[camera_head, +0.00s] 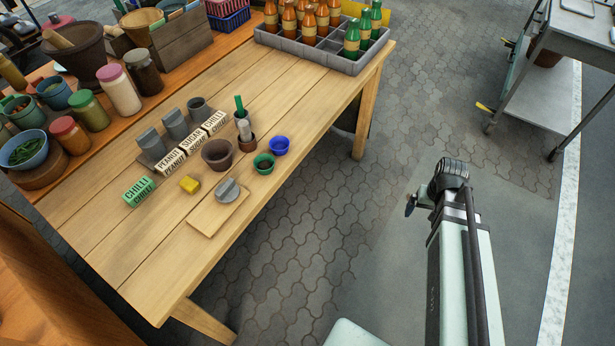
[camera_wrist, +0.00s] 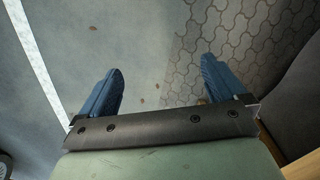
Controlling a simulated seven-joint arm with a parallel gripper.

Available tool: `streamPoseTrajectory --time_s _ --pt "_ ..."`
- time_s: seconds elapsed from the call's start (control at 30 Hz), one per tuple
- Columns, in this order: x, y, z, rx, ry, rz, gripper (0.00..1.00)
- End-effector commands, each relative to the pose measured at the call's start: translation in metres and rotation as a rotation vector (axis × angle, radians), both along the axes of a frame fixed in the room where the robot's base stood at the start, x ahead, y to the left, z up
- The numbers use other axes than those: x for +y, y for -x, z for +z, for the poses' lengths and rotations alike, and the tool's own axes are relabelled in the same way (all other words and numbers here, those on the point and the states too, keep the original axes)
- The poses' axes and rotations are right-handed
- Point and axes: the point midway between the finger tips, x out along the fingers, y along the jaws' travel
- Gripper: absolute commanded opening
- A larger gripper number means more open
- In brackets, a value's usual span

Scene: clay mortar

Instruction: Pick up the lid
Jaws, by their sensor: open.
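A grey round lid (camera_head: 229,192) with a raised bar handle lies on a small thin wooden board (camera_head: 203,221) near the table's front edge in the head view. A brown clay mortar (camera_head: 217,154) stands just behind it. My gripper (camera_wrist: 160,78) shows in the wrist view with its two blue fingers wide apart and nothing between them. Below it there is only paved floor. The lid is not in the wrist view.
A bottle crate (camera_head: 318,50) is at the far end. Jars line the back. The front left tabletop is clear.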

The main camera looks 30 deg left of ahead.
Motion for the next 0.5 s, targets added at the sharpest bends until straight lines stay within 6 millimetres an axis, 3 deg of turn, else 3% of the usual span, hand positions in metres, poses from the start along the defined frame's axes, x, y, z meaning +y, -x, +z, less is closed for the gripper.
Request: streamPoseTrajectory --time_s 0.03,0.23,0.5 --pt "0.022 -0.005 0.011 -0.008 -0.002 0.045 0.98" --pt "0.096 -0.002 0.046 -0.017 -0.006 0.208 0.98" --pt "0.194 0.024 0.089 -0.017 -0.008 0.426 0.98"
